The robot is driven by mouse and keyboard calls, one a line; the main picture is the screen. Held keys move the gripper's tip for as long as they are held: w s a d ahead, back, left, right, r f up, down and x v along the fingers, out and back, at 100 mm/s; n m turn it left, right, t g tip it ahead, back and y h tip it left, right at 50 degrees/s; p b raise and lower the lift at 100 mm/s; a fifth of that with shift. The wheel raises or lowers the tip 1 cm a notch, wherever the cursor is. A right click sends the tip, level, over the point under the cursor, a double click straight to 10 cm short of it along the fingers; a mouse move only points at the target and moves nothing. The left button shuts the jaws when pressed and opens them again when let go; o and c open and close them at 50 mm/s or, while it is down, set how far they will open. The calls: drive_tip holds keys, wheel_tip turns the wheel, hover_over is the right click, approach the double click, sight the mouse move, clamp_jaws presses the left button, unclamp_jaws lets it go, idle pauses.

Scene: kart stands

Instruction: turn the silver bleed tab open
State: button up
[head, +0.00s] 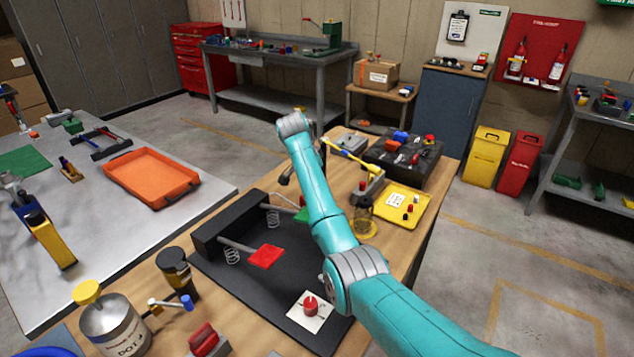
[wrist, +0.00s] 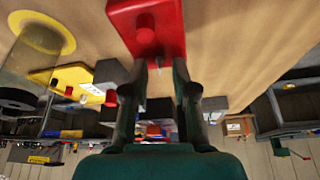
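My gripper (wrist: 160,72) shows in the wrist view with two dark fingers and a gap between them. Its fingertips are close to a red block (wrist: 172,14) with a small red knob on it; I cannot tell whether they touch it. A thin grey piece shows between the fingertips, below the block, too small to name surely as the silver bleed tab. In the head view my teal arm reaches over the wooden bench (head: 440,215), and the gripper is mostly hidden behind it. The red block is not clearly visible there.
A clear cylinder with a yellow base (head: 364,228) stands close right of my arm; it also shows in the wrist view (wrist: 42,35). A yellow tray (head: 388,220) and a grey block with a yellow handle (head: 350,158) are near. A black pedal stand (head: 270,290) lies left.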

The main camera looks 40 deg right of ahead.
drive_tip(key=v, duration=1.2)
idle(0.5)
